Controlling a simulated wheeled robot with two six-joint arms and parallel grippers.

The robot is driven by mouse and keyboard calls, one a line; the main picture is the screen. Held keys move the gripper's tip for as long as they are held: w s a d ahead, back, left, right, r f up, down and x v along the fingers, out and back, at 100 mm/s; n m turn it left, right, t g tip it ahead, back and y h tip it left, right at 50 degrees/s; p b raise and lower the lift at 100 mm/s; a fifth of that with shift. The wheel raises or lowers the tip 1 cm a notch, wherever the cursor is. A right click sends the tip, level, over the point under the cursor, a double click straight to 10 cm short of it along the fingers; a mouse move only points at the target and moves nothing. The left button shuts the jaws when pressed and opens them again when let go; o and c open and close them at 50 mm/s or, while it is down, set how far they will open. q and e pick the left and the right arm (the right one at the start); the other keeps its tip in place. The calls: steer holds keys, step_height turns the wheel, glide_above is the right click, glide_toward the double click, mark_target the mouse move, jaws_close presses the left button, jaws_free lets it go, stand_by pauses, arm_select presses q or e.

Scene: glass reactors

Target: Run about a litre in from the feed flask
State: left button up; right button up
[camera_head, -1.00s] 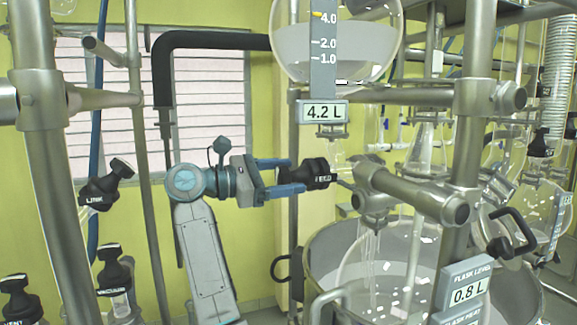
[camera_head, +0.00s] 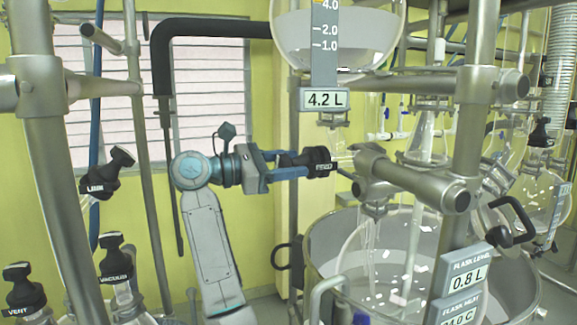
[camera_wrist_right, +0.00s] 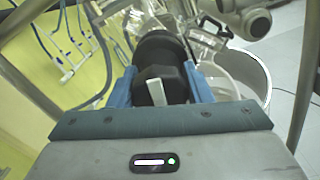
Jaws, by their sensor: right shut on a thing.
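The feed flask (camera_head: 335,38) is a round glass vessel at the top of the head view, cut off by the frame. Its display (camera_head: 324,99) reads 4.2 L. Below it is the black FEED valve knob (camera_head: 320,163). My right gripper (camera_head: 297,165) comes from the left and is shut on the FEED knob. In the right wrist view the black knob (camera_wrist_right: 160,82) sits between the blue fingers of the gripper (camera_wrist_right: 163,92). The receiving glass flask (camera_head: 385,255) stands in a metal pot, and its flask level display (camera_head: 467,280) reads 0.8 L. My left gripper is not in view.
A metal post (camera_head: 475,110) and clamped rods stand close to the right of the FEED knob. The metal pot (camera_head: 522,285) is low at the right.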

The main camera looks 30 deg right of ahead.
steer(key=shift+f+n+b, duration=0.15)
steer(key=shift+n+b, duration=0.55)
steer(key=shift+n, duration=0.2)
steer(key=n+b, duration=0.1)
steer(key=n, duration=0.1)
steer(key=shift+n, duration=0.4)
steer(key=shift+w+n+b, duration=0.1)
steer(key=shift+n+b, duration=0.3)
steer(key=shift+n, duration=2.4)
steer(key=o, duration=1)
